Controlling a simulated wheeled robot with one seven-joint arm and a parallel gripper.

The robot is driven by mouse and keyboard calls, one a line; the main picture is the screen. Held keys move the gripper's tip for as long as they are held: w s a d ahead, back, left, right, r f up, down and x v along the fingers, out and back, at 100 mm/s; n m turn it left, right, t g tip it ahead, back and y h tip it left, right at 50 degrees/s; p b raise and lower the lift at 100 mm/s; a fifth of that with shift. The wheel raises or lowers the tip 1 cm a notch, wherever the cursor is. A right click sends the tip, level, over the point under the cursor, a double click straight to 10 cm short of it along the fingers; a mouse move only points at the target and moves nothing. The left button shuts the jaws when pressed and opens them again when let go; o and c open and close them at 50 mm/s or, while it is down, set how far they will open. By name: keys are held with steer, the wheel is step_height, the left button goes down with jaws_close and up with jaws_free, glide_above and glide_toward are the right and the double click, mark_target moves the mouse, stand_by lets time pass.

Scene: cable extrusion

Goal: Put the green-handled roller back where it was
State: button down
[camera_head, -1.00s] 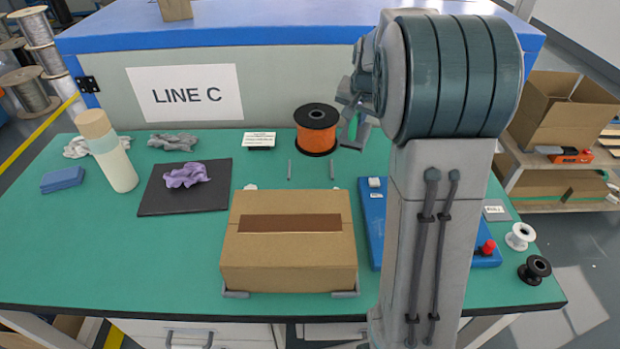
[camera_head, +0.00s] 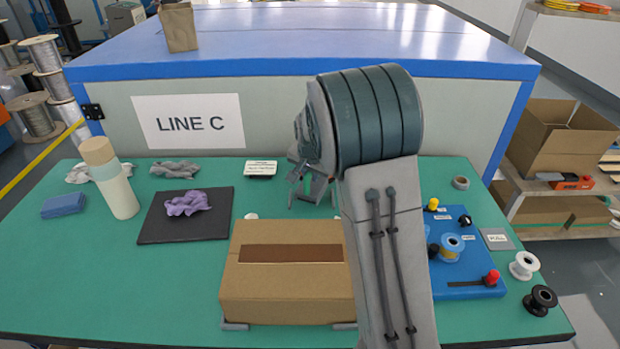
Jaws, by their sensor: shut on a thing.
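My gripper (camera_head: 299,181) is low over the table, left of my arm and just behind the cardboard box. Its fingers are small and partly hidden by my wrist. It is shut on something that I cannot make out. No green handle shows clearly.
The closed cardboard box (camera_head: 287,297) stands in front of my gripper. A dark mat (camera_head: 165,229) with a purple cloth (camera_head: 187,204) lies to the left. A blue board (camera_head: 470,272) with spools and knobs is at the right.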

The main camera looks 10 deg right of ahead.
steer(key=shift+f, duration=0.85)
steer(key=shift+s+f+b, duration=0.2)
steer(key=shift+f+b, duration=0.3)
steer(key=shift+f, duration=0.2)
steer(key=c, duration=1.3)
jaws_free()
steer(key=shift+f, duration=0.15)
steer(key=shift+c, duration=0.2)
steer(key=shift+w, duration=0.1)
